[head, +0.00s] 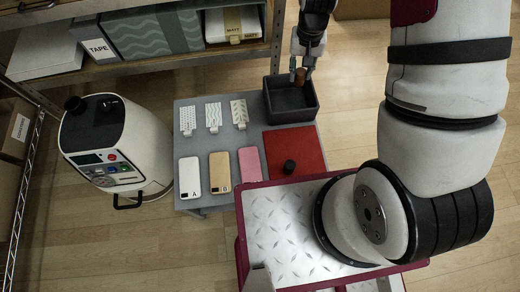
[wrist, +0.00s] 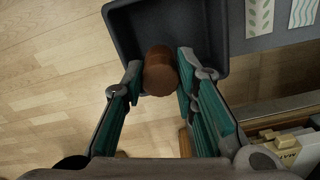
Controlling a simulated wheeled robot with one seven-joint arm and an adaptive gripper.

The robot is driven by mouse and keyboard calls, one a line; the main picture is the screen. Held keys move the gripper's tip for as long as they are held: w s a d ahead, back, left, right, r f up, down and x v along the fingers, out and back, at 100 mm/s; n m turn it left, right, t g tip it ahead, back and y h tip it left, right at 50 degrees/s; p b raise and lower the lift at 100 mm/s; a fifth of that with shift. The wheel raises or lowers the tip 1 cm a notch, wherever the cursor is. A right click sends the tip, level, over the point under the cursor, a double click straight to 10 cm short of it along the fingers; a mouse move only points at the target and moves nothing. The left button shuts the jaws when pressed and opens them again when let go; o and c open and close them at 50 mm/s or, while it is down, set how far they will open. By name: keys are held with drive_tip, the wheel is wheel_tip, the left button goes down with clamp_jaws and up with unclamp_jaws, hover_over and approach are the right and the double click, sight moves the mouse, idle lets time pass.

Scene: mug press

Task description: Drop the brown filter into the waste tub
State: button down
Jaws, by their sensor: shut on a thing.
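The brown filter (wrist: 160,72) is a short brown cylinder held between the two fingertips of my gripper (wrist: 160,82). The filter also shows in the head view (head: 300,76) as a small brown piece at the fingertips. The waste tub (head: 290,102) is a dark grey open box at the back right corner of the grey table. My gripper (head: 301,74) is over the tub's back part, and the filter appears above the tub's opening. In the wrist view the tub (wrist: 222,50) lies beyond the fingertips, and the part of its inside that shows looks empty.
The grey table (head: 225,150) holds three patterned cards, three phone-shaped pieces (head: 220,172) and a red mat (head: 295,148) with a black knob (head: 289,166). A white machine (head: 115,145) stands at left. A shelf (head: 150,65) with boxes runs behind the table.

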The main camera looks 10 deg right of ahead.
drive_tip(key=shift+f+b, duration=0.3)
drive_tip(key=shift+f, duration=0.4)
drive_tip(key=c, duration=1.2)
unclamp_jaws()
drive_tip(key=shift+r, duration=0.1)
wheel_tip(320, 180, up, 12)
